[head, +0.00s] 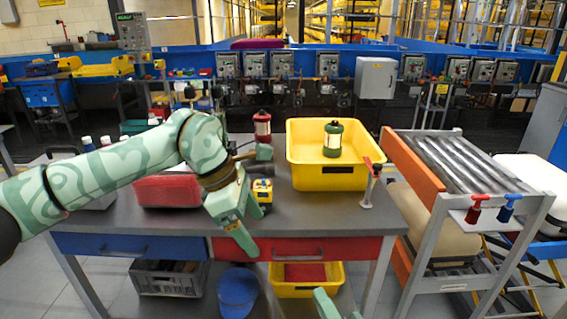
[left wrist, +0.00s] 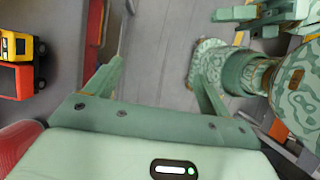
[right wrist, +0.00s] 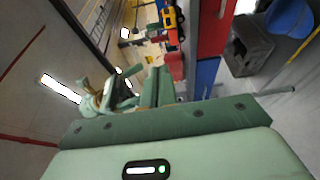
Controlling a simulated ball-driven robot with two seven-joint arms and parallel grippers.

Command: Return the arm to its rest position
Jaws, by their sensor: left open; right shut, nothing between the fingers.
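My left arm reaches in from the left in the head view. Its gripper (head: 247,228) hangs over the front edge of the grey table (head: 340,210), pointing down. In the left wrist view this gripper (left wrist: 157,74) is open and empty, with floor between its fingers. My right gripper (head: 326,304) shows only in part at the bottom of the head view, low in front of the table. In the right wrist view its fingers (right wrist: 155,85) are together with nothing held.
A yellow bin (head: 326,179) holding a green lantern (head: 333,139) stands on the table. A red lantern (head: 262,127), a toy truck (head: 262,192) and a red box (head: 166,191) are near my left arm. A roller conveyor (head: 450,160) stands right. Floor in front is clear.

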